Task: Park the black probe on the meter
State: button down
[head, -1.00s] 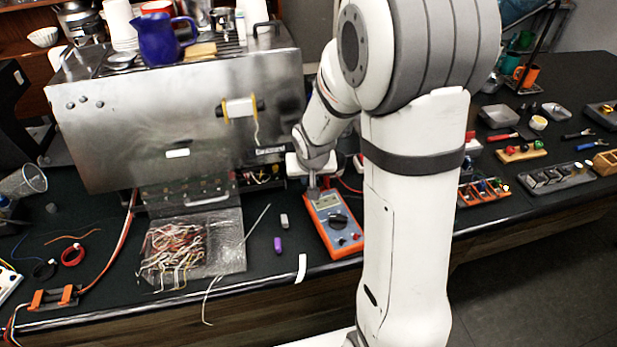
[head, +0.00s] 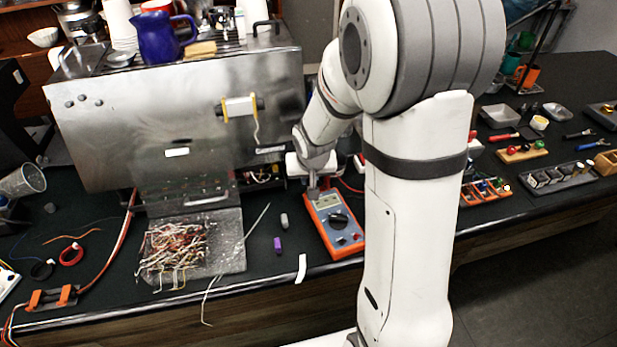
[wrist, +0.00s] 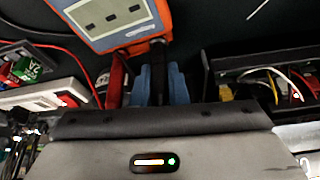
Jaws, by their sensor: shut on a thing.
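The orange meter (head: 334,224) with a grey face lies on the dark bench, right of the purple piece. It also shows at the top of the wrist view (wrist: 112,22). My gripper (head: 313,190) is low at the meter's far end. In the wrist view its blue fingertips (wrist: 160,80) are shut on the black probe (wrist: 158,62), which is at the meter's edge. Whether the probe is seated there I cannot tell. A red probe (wrist: 117,82) stands beside it at the same edge. In the head view my gripper hides the black probe.
The steel brewer (head: 180,120) stands behind and left, with its open lower bay close to my gripper. A mat with tangled wires (head: 232,255) lies left of the meter. A red lead (wrist: 60,48) and a white-and-red block (wrist: 45,95) are left in the wrist view.

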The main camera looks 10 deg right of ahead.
jog(key=c, duration=1.3)
grip_release()
jog(key=shift+c, duration=0.2)
jog(key=v, duration=0.7)
jog(key=shift+r+b, duration=0.3)
jog(key=shift+r, duration=0.1)
jog(key=shift+s, duration=0.15)
jog(key=s+r, duration=0.3)
jog(key=s, duration=0.6)
jog(key=s+r+n+g, duration=0.1)
jog(key=s+r, duration=0.3)
jog(key=s, duration=0.6)
jog(key=shift+y, duration=0.3)
